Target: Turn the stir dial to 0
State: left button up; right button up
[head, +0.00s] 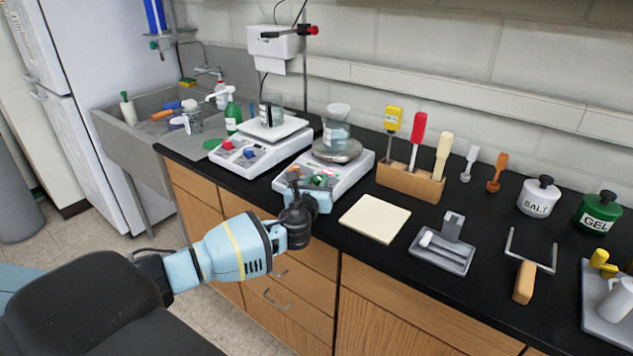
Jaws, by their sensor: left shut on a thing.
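Two white hotplate stirrers stand on the black bench. The right stirrer (345,178) carries a glass flask (337,133) on its round plate. Its front panel has a green dial (320,180) and a red part (293,171). My left gripper (295,184) reaches up from the front and is shut at the left part of this panel, on what appears to be the red dial. The fingers hide most of the grip and the dial's pointer. The labels are too small to read, and the dial setting cannot be told. My right gripper is not in view.
The left stirrer (272,150), with red and blue dials and a beaker, stands close by. A pale square pad (375,219), a wooden tool rack (408,184) and a grey tray (441,250) lie to the right. A sink (140,130) is at left.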

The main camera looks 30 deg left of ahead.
pick_arm(q)
jog(key=n+g+y, duration=0.2)
jog(key=n+y, duration=0.1)
jog(key=n+g+y, duration=0.1)
jog(key=n+y, duration=0.1)
jog(key=shift+w+d+g, duration=0.15)
jog(key=shift+d+g, duration=0.15)
jog(key=shift+d, duration=0.05)
jog(key=shift+w+n+g+y, duration=0.1)
jog(key=shift+n+g+y, duration=0.9)
jog(key=shift+n+g, duration=0.1)
jog(key=n+g+y, duration=0.2)
jog(key=n+g, duration=0.1)
jog(key=g, duration=0.1)
jog(key=shift+w+d+b, duration=0.1)
jog(key=shift+w+b, duration=0.05)
jog(key=shift+b, duration=0.25)
jog(key=shift+n+g, duration=0.5)
jog(key=shift+n, duration=0.1)
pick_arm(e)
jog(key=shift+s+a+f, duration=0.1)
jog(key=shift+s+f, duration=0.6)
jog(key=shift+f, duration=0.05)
pick_arm(q)
jog(key=shift+r+g+y, duration=0.15)
jog(key=shift+g+y, duration=0.15)
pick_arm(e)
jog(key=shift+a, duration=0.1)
